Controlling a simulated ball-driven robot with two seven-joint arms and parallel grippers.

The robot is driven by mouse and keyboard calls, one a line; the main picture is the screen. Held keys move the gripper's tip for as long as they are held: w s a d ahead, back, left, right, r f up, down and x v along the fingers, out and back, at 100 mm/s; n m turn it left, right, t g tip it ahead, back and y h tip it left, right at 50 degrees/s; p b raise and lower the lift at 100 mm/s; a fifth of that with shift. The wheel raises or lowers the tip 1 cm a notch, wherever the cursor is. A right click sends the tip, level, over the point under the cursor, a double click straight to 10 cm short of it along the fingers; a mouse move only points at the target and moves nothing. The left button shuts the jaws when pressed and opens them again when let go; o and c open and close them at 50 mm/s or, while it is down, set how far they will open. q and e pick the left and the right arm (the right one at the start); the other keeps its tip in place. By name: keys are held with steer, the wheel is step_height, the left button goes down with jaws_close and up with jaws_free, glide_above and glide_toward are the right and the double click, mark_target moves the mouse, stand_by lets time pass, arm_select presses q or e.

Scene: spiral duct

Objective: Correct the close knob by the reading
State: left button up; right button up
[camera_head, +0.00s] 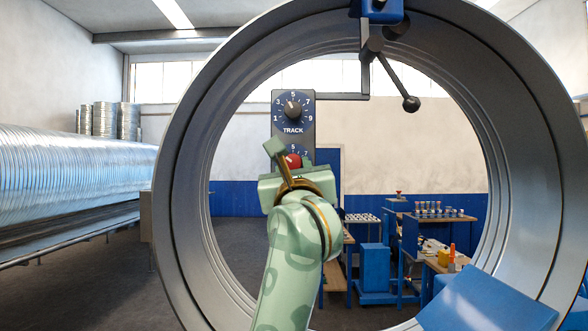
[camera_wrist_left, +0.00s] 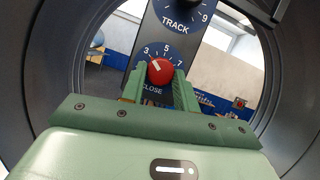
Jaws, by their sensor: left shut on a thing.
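The red close knob (camera_wrist_left: 160,71) sits on a dark panel (camera_head: 280,138) below the TRACK dial. My left gripper (camera_wrist_left: 158,88) is shut on the close knob, with a green finger on each side of it. In the wrist view the knob's white pointer line tilts to the upper left, between the 3 and the 5. In the head view my left gripper (camera_head: 292,164) covers most of the close dial, and only part of the red knob (camera_head: 293,160) shows. My right gripper is not in view.
A large grey metal ring (camera_head: 187,190) surrounds the panel. A lever with a black ball end (camera_head: 411,104) hangs from a blue block at the ring's top. A blue plate (camera_head: 488,302) juts in at lower right. Blue workbenches with small parts (camera_head: 432,214) stand behind, and spiral duct (camera_head: 70,190) lies left.

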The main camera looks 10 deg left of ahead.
arm_select(q)
steer(key=shift+m, duration=0.3)
steer(key=m+h+p, duration=0.1)
steer(key=m, duration=0.1)
steer(key=m+h+p, duration=0.1)
steer(key=m, duration=0.1)
steer(key=shift+a+r+t+h+p, duration=0.15)
steer(key=shift+a+t+h+p, duration=0.05)
steer(key=shift+t+h+p, duration=0.1)
steer(key=m+h+p, duration=0.2)
steer(key=m+p, duration=0.1)
steer(key=m, duration=0.1)
steer(key=m+h+p, duration=0.2)
steer(key=m+p, duration=0.1)
steer(key=m, duration=0.1)
steer(key=shift+a+r+p, duration=0.15)
steer(key=shift+a+p, duration=0.05)
steer(key=shift+p, duration=0.15)
steer(key=shift+s+m+g+h+p, duration=0.1)
steer(key=shift+m+g+h+p, duration=0.4)
steer(key=shift+m+p, duration=0.75)
steer(key=o, duration=1)
steer(key=shift+f, duration=0.2)
steer(key=shift+c, duration=0.2)
